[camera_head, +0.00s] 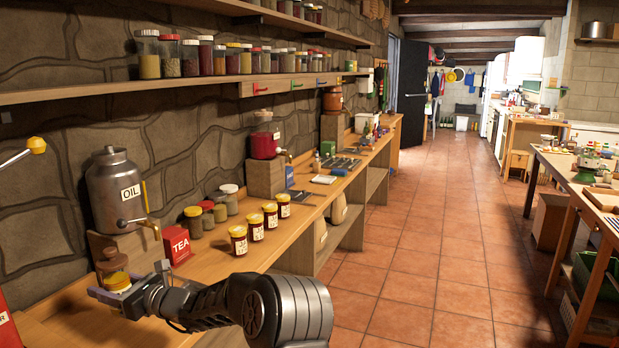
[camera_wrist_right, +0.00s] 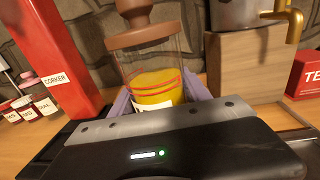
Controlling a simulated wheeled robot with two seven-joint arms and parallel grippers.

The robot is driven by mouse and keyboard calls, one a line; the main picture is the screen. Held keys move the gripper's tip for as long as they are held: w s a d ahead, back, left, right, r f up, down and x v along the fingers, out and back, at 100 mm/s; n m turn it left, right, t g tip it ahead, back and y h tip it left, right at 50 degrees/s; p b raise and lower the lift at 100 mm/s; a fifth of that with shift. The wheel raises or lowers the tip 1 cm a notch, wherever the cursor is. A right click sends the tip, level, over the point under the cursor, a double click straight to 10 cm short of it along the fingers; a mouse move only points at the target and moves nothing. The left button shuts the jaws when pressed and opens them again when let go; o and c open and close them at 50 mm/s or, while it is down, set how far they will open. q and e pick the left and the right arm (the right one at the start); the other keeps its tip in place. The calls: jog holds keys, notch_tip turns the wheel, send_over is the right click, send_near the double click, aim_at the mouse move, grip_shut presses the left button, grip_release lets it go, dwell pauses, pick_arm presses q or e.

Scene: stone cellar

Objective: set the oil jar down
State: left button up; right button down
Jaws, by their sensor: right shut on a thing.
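The oil jar (camera_head: 113,262) is a clear glass jar with a brown lid and yellow oil in its lower part. My right gripper (camera_head: 116,293) is shut on it, low on the jar, over the near left part of the wooden counter. In the right wrist view the oil jar (camera_wrist_right: 150,68) looks upright between the two fingers of the right gripper (camera_wrist_right: 158,100). Its base is hidden behind the gripper body, so I cannot tell whether it touches the counter. My left gripper is not in view.
A metal canister labelled OIL (camera_head: 115,192), with a tap, stands on a wooden block (camera_wrist_right: 242,68) behind the jar. A red TEA box (camera_head: 176,246) is to the right. A red corker (camera_wrist_right: 56,55) stands left. Several small jars (camera_head: 238,240) line the counter (camera_head: 200,285).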

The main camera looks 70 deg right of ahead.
jog(key=shift+a, duration=0.1)
jog(key=shift+f, duration=3)
jog(key=shift+f, duration=1.9)
jog(key=shift+f, duration=0.1)
jog(key=shift+f+b, duration=0.15)
jog(key=shift+b, duration=0.25)
jog(key=c, duration=0.5)
grip_release()
jog(key=shift+r, duration=0.2)
